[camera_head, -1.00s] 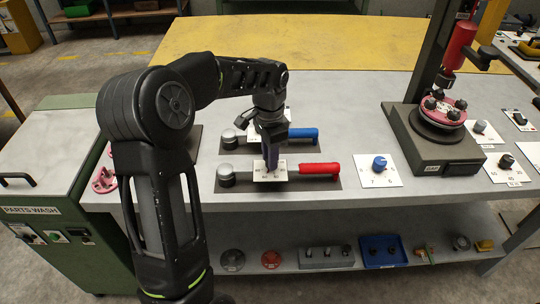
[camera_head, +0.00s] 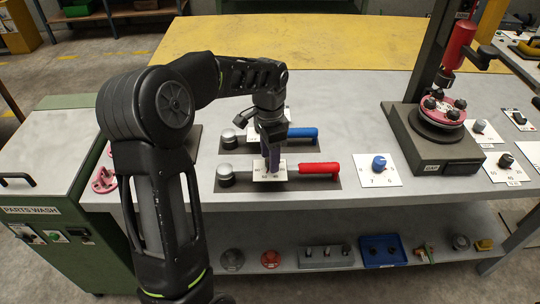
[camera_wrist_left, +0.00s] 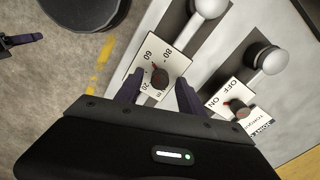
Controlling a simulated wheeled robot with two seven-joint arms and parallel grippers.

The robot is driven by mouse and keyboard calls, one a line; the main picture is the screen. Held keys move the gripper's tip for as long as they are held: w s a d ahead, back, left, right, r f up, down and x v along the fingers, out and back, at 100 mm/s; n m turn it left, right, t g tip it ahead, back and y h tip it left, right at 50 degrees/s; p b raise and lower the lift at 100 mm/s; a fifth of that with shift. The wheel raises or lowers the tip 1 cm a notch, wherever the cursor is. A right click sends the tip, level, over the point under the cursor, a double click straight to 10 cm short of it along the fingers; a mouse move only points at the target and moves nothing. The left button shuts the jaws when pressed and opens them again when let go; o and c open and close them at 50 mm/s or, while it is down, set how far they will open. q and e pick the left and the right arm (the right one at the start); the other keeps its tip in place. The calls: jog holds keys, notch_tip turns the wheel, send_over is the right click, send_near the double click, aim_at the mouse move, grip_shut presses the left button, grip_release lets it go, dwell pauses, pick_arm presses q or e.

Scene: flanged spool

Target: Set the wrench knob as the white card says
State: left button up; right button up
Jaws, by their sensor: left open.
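My left gripper (camera_head: 270,168) is over the white dial plate (camera_head: 258,174) of the red-handled wrench (camera_head: 318,168). In the left wrist view the open fingers (camera_wrist_left: 158,92) stand on either side of the dark wrench knob (camera_wrist_left: 160,79), with a gap around it. The knob has a red pointer mark; its plate shows 80, 60 and 20, other marks being partly hidden. A white card (camera_wrist_left: 258,123) with partly readable print, seemingly "TORQUE", lies beside an ON/OFF plate (camera_wrist_left: 229,98); its setting is unreadable here.
A blue-handled wrench (camera_head: 302,132) lies behind the red one. A blue knob (camera_head: 379,163) on a white plate is to the right. A press-like stand (camera_head: 435,145) stands further right. Bare bench top lies between.

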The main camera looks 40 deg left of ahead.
pick_arm(q)
jog(key=shift+r, duration=0.1)
notch_tip(320, 180, up, 8)
jog(key=shift+f+b, duration=0.15)
jog(key=shift+b, duration=0.25)
jog(key=shift+f, duration=0.1)
dwell(0.4)
